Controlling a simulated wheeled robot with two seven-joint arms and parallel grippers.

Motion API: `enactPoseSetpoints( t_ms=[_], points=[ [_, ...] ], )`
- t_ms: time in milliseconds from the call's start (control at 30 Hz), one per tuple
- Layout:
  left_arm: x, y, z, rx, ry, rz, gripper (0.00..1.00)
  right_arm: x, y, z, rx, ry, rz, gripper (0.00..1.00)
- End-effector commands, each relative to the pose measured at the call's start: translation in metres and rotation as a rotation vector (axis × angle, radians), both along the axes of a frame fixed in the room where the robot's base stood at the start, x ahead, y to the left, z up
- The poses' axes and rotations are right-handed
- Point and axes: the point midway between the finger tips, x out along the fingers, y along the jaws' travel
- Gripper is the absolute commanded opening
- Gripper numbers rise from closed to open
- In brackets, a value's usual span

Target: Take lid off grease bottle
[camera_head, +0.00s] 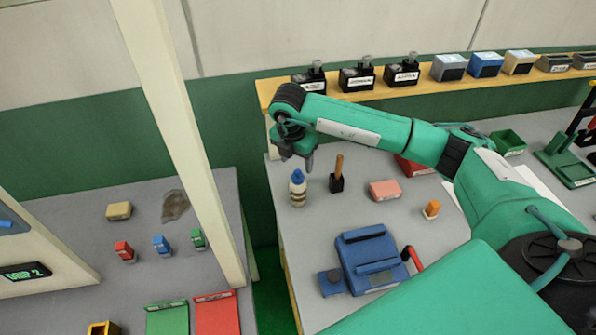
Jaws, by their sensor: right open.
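The grease bottle (298,193) stands upright near the left edge of the grey workbench. It is pale with dark bands and has a blue lid (298,176) on top. My right gripper (309,165) is open and empty, pointing down just above and slightly right of the lid. From this angle I cannot tell the exact gap between its fingers and the lid. My left gripper is not in view.
A dark holder with a wooden-handled tool (337,178) stands close right of the bottle. A pink block (384,190) and a blue machine (368,258) sit farther right and in front. A yellow shelf (436,82) with several boxes runs behind. A pale post (181,130) rises left.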

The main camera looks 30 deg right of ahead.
Motion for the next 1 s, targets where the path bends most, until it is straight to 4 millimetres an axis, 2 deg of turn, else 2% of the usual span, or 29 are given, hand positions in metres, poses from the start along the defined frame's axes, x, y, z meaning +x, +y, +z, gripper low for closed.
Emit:
enactPoseSetpoints(
  t_ms=[167,433,700,933,1000],
  points=[
    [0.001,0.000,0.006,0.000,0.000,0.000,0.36,0.001,-0.002,-0.014,0.001,-0.001,0.000,0.59],
    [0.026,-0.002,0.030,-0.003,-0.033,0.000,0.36,0.005,-0.006,-0.033,0.000,0.002,0.000,0.59],
    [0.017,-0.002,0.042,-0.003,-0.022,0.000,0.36,0.008,-0.010,-0.064,0.001,0.001,0.001,0.59],
    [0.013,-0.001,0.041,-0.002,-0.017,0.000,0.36,0.008,-0.010,-0.067,0.000,-0.001,0.001,0.59],
    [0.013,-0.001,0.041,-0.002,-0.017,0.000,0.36,0.008,-0.010,-0.067,0.000,-0.001,0.001,0.48]
  ],
)
